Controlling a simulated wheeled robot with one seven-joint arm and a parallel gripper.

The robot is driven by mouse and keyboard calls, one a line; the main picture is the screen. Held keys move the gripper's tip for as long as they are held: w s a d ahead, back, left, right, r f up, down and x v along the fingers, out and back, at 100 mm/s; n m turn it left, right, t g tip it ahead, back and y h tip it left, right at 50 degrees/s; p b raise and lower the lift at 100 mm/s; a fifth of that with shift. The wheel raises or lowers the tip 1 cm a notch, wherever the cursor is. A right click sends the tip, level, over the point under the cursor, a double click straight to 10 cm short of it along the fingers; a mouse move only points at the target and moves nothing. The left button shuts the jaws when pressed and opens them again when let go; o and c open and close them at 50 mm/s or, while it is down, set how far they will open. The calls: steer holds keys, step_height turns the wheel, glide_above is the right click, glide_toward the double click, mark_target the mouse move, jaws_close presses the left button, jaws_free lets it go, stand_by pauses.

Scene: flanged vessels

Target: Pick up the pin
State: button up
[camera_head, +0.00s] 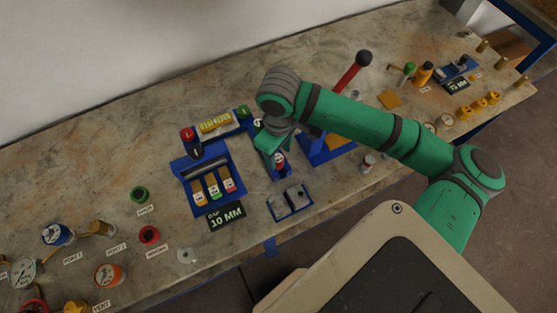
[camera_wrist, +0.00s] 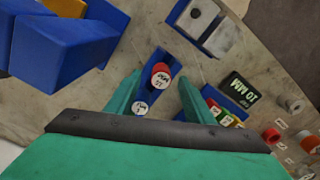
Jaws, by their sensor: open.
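A red-topped pin (camera_wrist: 160,76) with a white label stands in a narrow blue holder (camera_wrist: 150,122). It also shows in the head view (camera_head: 280,161), just below the end of my arm. A second white-labelled top (camera_wrist: 140,107) sits in the same holder, close to my left finger; its body is mostly hidden. The frames do not show which of the two is the named pin. My gripper (camera_wrist: 159,78) is open, its two green fingers on either side of the red top. No contact with the red pin is visible. In the head view my arm partly hides the holder.
A blue block stand (camera_wrist: 65,50) is close on the left in the wrist view. A grey two-block tray (camera_head: 290,201), a "10 MM" sign (camera_head: 226,215) and a blue rack (camera_head: 207,182) with coloured tags stand nearby. A red-handled lever (camera_head: 355,72) rises behind my arm.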

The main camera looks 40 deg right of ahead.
steer(key=shift+a+f, duration=0.1)
steer(key=shift+f, duration=1.35)
steer(key=shift+c, duration=0.2)
steer(key=c, duration=1.2)
steer(key=shift+o, duration=0.2)
steer(key=shift+r, duration=0.1)
